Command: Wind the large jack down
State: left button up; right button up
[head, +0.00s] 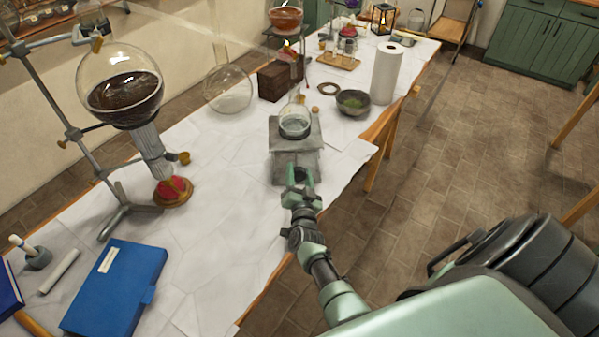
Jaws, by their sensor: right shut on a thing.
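The large jack (284,140) is a grey lab jack with a flat top plate, standing near the right edge of the cloth-covered table. A round glass flask (295,124) with clear liquid stands on its top plate. My right gripper (299,177) is at the jack's near side, shut at its knob; the knob itself is mostly hidden by the fingers. My left gripper is not in view.
A large flask of dark liquid (124,92) hangs on a metal stand at left. A blue book (117,285) lies at front left. A bowl (353,103) and paper roll (385,75) stand behind the jack. The middle cloth is clear.

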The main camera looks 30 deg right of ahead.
jog(key=shift+a+f+n, duration=0.15)
jog(key=shift+n, duration=1.25)
jog(key=o, duration=1.4)
jog(key=shift+s, duration=0.1)
